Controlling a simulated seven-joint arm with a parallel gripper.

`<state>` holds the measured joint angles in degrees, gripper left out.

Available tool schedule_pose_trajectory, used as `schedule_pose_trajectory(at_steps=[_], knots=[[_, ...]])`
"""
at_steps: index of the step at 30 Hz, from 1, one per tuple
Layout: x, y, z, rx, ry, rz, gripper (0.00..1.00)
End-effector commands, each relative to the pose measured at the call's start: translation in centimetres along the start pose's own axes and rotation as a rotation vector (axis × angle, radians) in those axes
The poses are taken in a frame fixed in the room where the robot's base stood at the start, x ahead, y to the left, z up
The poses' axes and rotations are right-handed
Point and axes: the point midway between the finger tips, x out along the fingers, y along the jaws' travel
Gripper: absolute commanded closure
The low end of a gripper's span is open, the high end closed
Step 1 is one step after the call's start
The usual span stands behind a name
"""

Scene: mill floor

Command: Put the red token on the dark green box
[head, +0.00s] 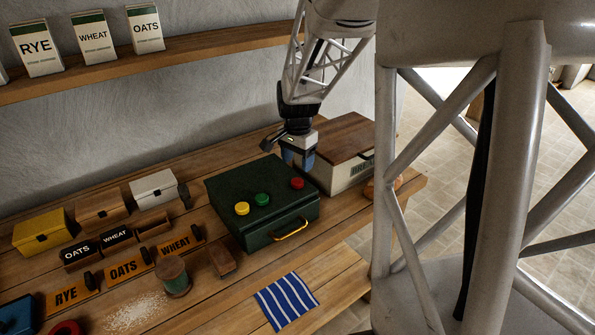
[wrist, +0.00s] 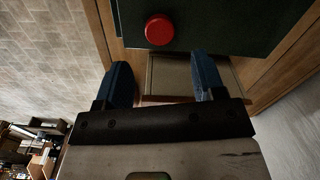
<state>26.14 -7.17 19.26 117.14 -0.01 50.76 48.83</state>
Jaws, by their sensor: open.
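The dark green box (head: 240,205) stands on the bench with its lid closed. The red token (head: 297,183) lies on its top near the right back corner, with a green token (head: 262,200) and a yellow token (head: 241,208) also on the lid. My gripper (head: 299,162) is behind the box's back right edge, beside the cream bread box. In the wrist view my gripper (wrist: 163,82) has its two blue fingers apart with nothing held between them. The red token (wrist: 159,29) shows beyond the fingertips on the dark green top (wrist: 225,25).
The cream box with a wooden lid (head: 345,138) stands close at the right. Yellow (head: 42,231), wooden (head: 99,210) and white (head: 153,189) boxes line the left back. A spool (head: 173,277), labelled blocks and a striped cloth (head: 287,301) lie in front.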

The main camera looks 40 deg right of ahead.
Motion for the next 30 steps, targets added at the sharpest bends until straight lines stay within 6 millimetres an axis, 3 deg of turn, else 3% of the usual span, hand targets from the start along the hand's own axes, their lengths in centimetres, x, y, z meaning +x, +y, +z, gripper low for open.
schedule_pose_trajectory(at_steps=[6, 12, 30], knots=[[-3.4, 0.0, 0.0, 0.0, 0.002, -0.002, 0.37], [-5.0, 0.0, 0.0, 0.0, 0.0, -0.001, 0.37], [-5.5, 0.0, 0.0, 0.0, 0.0, 0.0, 0.37]])
